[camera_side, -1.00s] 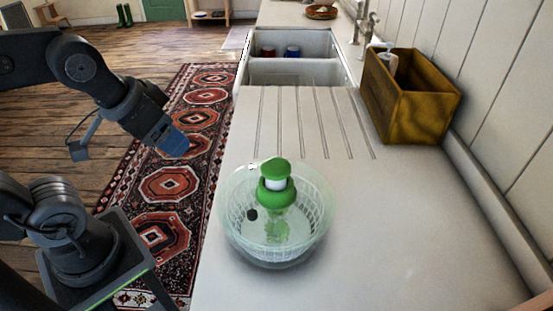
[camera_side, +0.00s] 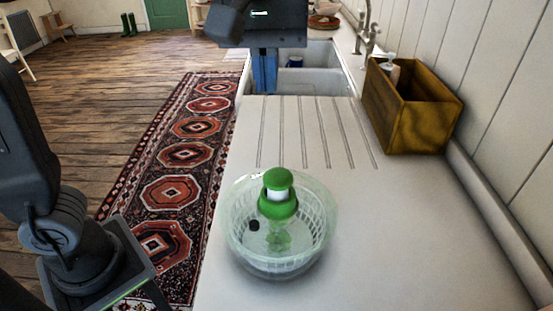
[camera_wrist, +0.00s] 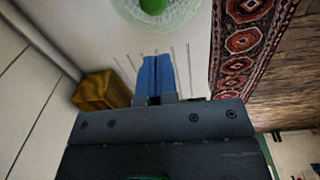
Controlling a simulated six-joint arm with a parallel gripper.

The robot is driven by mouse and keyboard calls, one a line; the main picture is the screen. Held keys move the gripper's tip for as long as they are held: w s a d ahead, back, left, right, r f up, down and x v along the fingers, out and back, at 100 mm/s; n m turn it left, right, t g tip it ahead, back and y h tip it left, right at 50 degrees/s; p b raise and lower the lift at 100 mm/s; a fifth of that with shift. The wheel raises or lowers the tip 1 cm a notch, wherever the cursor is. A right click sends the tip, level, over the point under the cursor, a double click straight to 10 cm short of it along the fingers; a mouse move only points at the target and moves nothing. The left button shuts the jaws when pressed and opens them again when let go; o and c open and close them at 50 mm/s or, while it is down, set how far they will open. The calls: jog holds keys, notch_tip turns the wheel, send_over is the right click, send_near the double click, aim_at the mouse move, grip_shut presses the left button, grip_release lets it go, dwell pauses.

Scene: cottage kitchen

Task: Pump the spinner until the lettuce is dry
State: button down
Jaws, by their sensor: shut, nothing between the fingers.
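The salad spinner (camera_side: 318,235) stands upright on the counter, a clear bowl with a clear lid and a green pump knob (camera_side: 278,181) on a white stem. The knob is up, with white showing below its cap. Some green lettuce (camera_side: 278,240) shows faintly through the wall. My gripper (camera_side: 264,88) is shut and empty, its blue fingers pointing down above the counter's grooved end near the sink, apart from the spinner and behind it. In the wrist view my gripper (camera_wrist: 155,62) points toward the spinner (camera_wrist: 178,18), which is cut off at the top edge.
A wooden box (camera_side: 415,108) with a bottle stands on the right against the panelled wall. The double sink (camera_side: 318,78) and tap (camera_side: 366,35) lie behind. The counter right of the spinner is clear. A patterned rug (camera_side: 178,190) lies on the floor to the left.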

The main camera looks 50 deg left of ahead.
aim_at(277, 174)
jog(key=shift+w+d+r+n, duration=0.1)
jog(key=shift+d+r+n, duration=0.05)
jog(key=shift+d, duration=0.25)
jog(key=shift+d+r+n, duration=0.1)
jog(key=shift+d+n, duration=0.05)
jog(key=shift+d, duration=0.2)
jog(key=shift+f, duration=0.1)
notch_tip(277, 174, down, 14)
jog(key=shift+r, duration=0.1)
dwell(0.4)
